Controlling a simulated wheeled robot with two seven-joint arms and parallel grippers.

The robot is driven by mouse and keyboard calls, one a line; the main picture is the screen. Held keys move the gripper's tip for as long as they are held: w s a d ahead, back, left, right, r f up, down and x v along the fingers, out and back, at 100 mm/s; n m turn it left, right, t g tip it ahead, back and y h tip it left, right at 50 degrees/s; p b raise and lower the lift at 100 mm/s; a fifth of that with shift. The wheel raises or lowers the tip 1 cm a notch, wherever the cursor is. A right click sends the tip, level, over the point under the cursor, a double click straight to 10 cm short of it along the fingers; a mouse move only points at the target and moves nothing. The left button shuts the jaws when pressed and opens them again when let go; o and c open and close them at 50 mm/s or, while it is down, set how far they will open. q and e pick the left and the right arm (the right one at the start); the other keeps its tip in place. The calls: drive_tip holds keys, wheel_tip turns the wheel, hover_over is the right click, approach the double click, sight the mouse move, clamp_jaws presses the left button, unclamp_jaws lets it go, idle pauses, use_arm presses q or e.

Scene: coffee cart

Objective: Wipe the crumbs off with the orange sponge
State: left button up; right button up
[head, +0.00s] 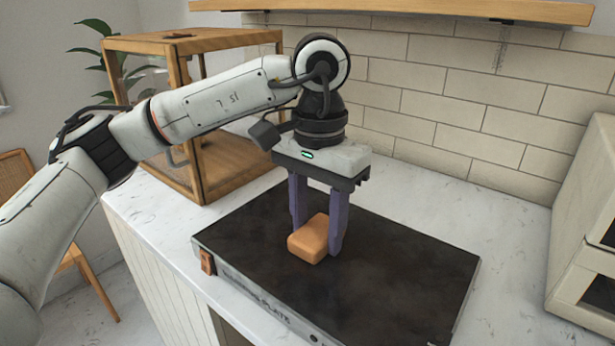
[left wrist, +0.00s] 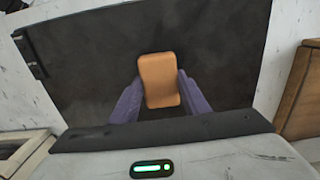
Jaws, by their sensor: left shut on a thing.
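The orange sponge (head: 309,239) is on or just above the dark top of the warming plate (head: 400,275) in the head view. My left gripper (head: 318,245) points down and is shut on the sponge, one purple finger on each side. In the left wrist view the sponge (left wrist: 160,80) shows between the two purple fingers (left wrist: 159,98), with the dark plate top (left wrist: 80,60) behind it. I cannot make out separate crumbs; the plate top looks faintly mottled. My right gripper is not in view.
A wood-framed glass case (head: 190,110) stands at the back left, close to my left arm. A cream appliance (head: 590,220) stands at the right. A tiled wall (head: 450,100) and a wooden shelf (head: 420,8) are behind. White counter (head: 510,240) is bare right of the plate.

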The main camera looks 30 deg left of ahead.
use_arm(q)
drive_tip(key=shift+a, duration=0.85)
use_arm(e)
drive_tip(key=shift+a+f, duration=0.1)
use_arm(q)
wheel_tip(320, 180, up, 4)
drive_tip(key=p, duration=0.2)
drive_tip(key=shift+d+r+p, duration=0.1)
drive_tip(key=shift+r+p, duration=0.1)
drive_tip(key=shift+p, duration=0.15)
wheel_tip(320, 180, up, 4)
drive_tip(key=p, duration=0.2)
drive_tip(key=shift+f+p, duration=0.25)
drive_tip(key=shift+p, duration=0.05)
drive_tip(key=shift+r, duration=0.15)
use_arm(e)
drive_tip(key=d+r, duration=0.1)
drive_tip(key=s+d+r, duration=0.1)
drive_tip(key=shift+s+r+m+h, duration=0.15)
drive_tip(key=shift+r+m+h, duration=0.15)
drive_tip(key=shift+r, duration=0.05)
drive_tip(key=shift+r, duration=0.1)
